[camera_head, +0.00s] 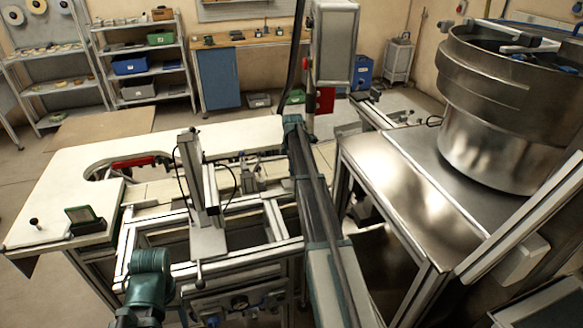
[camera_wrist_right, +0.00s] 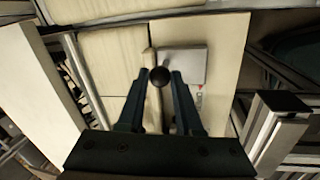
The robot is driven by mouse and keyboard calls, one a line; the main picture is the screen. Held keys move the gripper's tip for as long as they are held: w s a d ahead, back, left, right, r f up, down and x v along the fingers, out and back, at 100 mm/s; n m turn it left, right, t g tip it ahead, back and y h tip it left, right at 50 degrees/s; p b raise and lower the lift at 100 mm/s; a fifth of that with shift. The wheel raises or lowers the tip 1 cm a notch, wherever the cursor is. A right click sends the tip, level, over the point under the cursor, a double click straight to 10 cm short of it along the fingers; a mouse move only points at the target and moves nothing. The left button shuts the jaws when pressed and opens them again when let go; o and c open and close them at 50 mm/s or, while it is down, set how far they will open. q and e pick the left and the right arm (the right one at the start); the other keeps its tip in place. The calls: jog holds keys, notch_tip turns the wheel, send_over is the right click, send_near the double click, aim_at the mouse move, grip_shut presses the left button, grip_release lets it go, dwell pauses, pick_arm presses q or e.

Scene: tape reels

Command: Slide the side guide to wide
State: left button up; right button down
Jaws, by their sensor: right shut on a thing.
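In the right wrist view my right gripper (camera_wrist_right: 160,80) is shut on the round black knob of the side guide (camera_wrist_right: 160,76), with one dark finger on each side of it. A narrow pale strip and a light grey plate (camera_wrist_right: 190,64) lie beside and beyond the knob, over cream panels. How far the guide stands along its travel cannot be told. In the head view my right arm reaches up the middle, and its fingertips and the knob are hidden. Part of my left arm shows at bottom left, but its gripper is not in view.
The cream machine table (camera_head: 75,165) has a curved track. An upright metal post (camera_head: 190,170) stands on the frame left of my right arm. A large steel bowl (camera_head: 500,140) stands on a metal cabinet at right. Shelves (camera_head: 145,70) stand at the back.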

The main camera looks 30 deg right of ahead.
dwell(0.8)
jog(key=w, duration=0.2)
jog(key=shift+w+d, duration=0.35)
jog(key=shift+w, duration=0.05)
jog(key=shift+s, duration=0.1)
jog(key=c, duration=0.6)
grip_release()
jog(key=r+p, duration=0.4)
jog(key=s+r+p, duration=0.1)
jog(key=r+p, duration=0.4)
jog(key=s+a+r+p, duration=0.1)
jog(key=r+p, duration=0.3)
jog(key=shift+s+a+r+p, duration=0.1)
jog(key=shift+s+r+p, duration=0.15)
jog(key=shift+r+p, duration=0.05)
jog(key=shift+f, duration=0.1)
